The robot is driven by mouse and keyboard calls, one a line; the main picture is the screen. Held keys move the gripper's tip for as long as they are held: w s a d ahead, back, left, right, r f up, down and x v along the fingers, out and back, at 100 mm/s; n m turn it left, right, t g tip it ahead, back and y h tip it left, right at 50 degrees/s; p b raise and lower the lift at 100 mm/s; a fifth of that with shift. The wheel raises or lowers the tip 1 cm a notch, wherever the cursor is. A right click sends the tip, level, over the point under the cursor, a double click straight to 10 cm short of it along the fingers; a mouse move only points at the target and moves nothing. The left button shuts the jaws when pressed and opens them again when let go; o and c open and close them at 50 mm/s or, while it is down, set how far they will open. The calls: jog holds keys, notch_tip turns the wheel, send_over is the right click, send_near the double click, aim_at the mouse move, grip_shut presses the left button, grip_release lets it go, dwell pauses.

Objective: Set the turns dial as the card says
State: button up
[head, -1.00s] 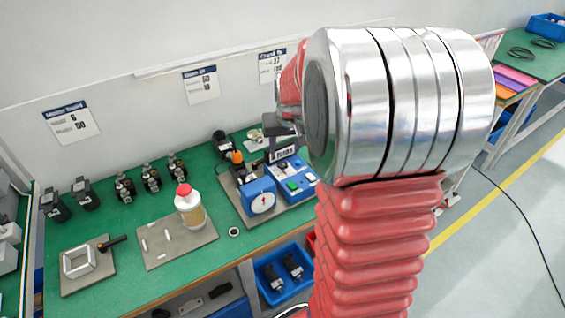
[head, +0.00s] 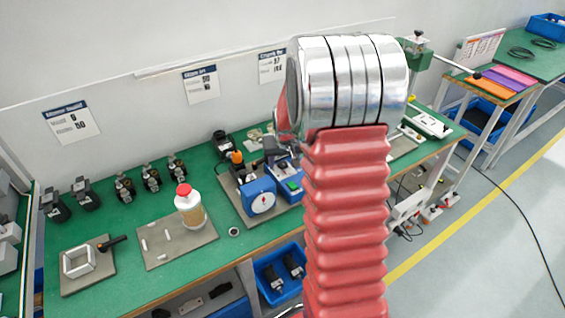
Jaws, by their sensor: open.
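My gripper (head: 273,152) is partly hidden by my own wrist, so its fingertips are unclear; it is open, pointing down over the back of the blue control box (head: 289,187). That box has a green button, and its upper part is covered by the gripper. Beside it is a blue unit (head: 252,190) with a white round dial (head: 263,203) and a red pointer. I cannot tell whether the gripper touches anything. Three printed cards hang on the wall: a left card (head: 70,124), a middle card (head: 201,85) and a right card (head: 270,66). Their writing is too blurred to read surely.
A grey plate (head: 232,196) carries the blue units. A red-capped bottle (head: 190,207) stands on another plate to the left. Several dark motors (head: 150,179) line the bench's back. A small ring (head: 234,232) lies near the front edge. The green bench (head: 110,212) has free room between plates.

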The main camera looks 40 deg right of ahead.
jog(key=shift+c, duration=0.4)
jog(key=c, duration=0.9)
jog(key=shift+a, duration=0.1)
jog(key=shift+c, duration=0.3)
jog(key=shift+w+m+h, duration=0.1)
jog(key=shift+m+h, duration=0.2)
jog(key=shift+m, duration=0.5)
jog(key=shift+w+a+m+g+h, duration=0.1)
jog(key=shift+m+g+h, duration=0.25)
jog(key=shift+m, duration=0.8)
jog(key=shift+w+m+g+h, duration=0.15)
jog(key=shift+m+g, duration=0.3)
jog(key=shift+m, duration=0.7)
jog(key=shift+a+f+m+g+h, duration=0.15)
jog(key=shift+m+g, duration=0.35)
jog(key=shift+m, duration=0.9)
jog(key=shift+d+r+m+g+h, duration=0.1)
jog(key=shift+m+g+h, duration=0.3)
jog(key=shift+m, duration=1)
